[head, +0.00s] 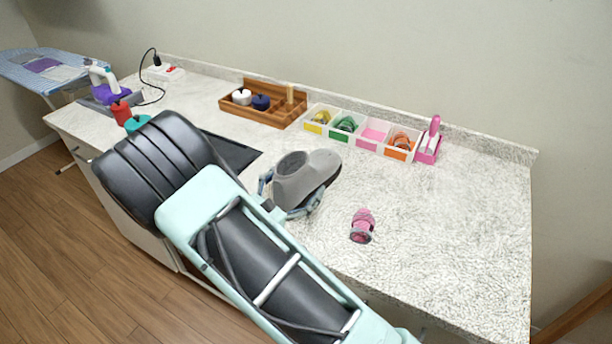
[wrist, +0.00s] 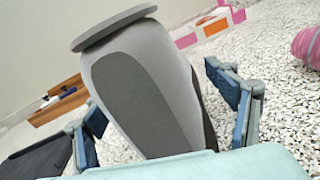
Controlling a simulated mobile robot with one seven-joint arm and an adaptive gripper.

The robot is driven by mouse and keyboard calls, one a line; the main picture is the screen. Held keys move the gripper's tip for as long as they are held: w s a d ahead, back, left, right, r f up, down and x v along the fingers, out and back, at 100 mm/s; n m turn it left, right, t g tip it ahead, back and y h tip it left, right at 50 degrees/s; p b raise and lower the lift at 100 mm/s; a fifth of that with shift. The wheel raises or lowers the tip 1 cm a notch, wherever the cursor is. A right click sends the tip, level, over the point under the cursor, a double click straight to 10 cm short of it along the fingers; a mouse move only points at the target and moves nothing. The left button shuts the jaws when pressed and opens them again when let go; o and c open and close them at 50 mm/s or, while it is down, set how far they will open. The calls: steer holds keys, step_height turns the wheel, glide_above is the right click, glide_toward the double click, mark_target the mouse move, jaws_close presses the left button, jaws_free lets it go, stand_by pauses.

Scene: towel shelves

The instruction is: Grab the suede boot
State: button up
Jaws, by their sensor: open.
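My arm hides part of the counter in front.
A pink ribbed object (head: 362,225) stands on the counter to the right of the boot. Behind are a wooden organiser (head: 262,112), white bins with coloured contents (head: 357,142) and a pink-handled brush (head: 430,142). A dark flat panel (head: 232,150) lies left.

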steer(key=shift+x, duration=1.05)
steer(key=c, duration=1.6)
steer(key=shift+r, duration=0.1)
